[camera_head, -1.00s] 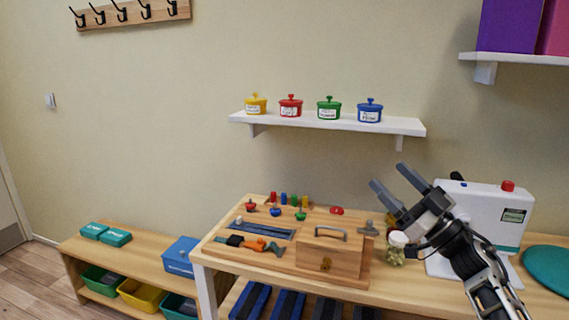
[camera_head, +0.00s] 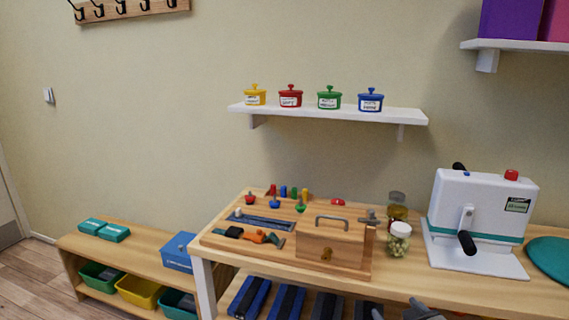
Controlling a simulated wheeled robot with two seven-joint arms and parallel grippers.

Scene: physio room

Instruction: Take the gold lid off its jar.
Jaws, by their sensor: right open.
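Behind the white-lidded glass jar (camera_head: 398,240), at the right of the wooden activity board, a small jar with a golden-brown top (camera_head: 397,212) shows. That top looks like the gold lid, seated on its jar, whose lower part is hidden by the white-lidded jar. A greyish lid or jar top (camera_head: 397,197) shows just behind it. My right gripper (camera_head: 398,310) is at the bottom edge of the view, mostly cut off, open, in front of and below the jars, touching none of them. My left gripper is not in view.
The wooden activity board (camera_head: 228,243) with a handled box (camera_head: 330,243) stands left of the jars. A white machine (camera_head: 485,215) with a black handle stands close on their right. The wall shelf (camera_head: 300,116) above holds several coloured pots. The table front before the jars is clear.

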